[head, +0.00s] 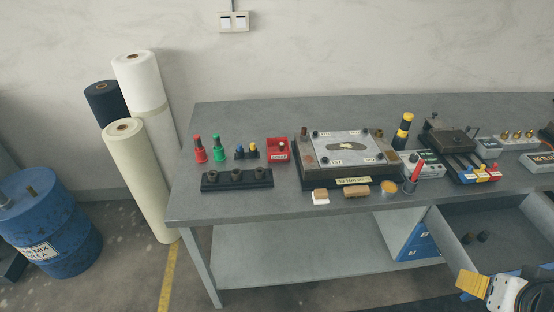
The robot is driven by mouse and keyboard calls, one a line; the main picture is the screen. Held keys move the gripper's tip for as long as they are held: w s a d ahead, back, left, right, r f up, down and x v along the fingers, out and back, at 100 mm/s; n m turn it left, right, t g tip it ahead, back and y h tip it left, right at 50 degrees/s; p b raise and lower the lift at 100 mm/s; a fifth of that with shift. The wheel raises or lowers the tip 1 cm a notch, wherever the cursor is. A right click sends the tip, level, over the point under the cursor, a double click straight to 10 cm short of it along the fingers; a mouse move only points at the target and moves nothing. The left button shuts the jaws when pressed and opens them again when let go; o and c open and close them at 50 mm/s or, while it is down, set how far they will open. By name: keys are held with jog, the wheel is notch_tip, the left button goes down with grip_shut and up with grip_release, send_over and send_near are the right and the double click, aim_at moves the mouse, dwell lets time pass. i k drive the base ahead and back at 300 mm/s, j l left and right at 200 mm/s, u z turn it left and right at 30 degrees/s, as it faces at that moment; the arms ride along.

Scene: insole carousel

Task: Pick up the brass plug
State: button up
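Several small brass-coloured pieces stand in a row on a block at the right of the bench, among them a left one (504,135), a middle one (517,135) and a right one (529,133). They are small here, and I cannot tell which is the brass plug. A white and black part of my arm shows at the bottom right corner, cut off by the frame. A yellow ribbed piece beside it seems to be part of my gripper (473,284). It is well below and apart from the brass pieces. Its finger opening cannot be made out.
A metal fixture plate (345,147) fills the bench middle. A clamp device (449,139) with coloured blocks stands right of it. A red bin (278,150) and a dark rack (237,180) stand left. An open drawer (462,222) holds two dark pieces. The bench's left front (190,205) is clear.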

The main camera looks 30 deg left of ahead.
aim_at(470, 237)
jog(key=u, duration=0.85)
jog(key=i+l+z, duration=0.1)
jog(key=z, duration=1.1)
jog(key=i+l+u, duration=0.15)
jog(key=l, duration=0.3)
jog(key=i+l+u, duration=0.15)
jog(key=l, duration=0.3)
jog(key=i+l+u, duration=0.15)
jog(key=i+l, duration=0.15)
jog(key=l, duration=0.2)
jog(key=i+l+u, duration=0.15)
jog(key=l, duration=0.4)
jog(key=i+l+u, duration=0.15)
jog(key=l, duration=0.35)
jog(key=l+u, duration=0.15)
jog(key=l, duration=0.4)
jog(key=i+l+u, duration=0.15)
jog(key=l, duration=0.4)
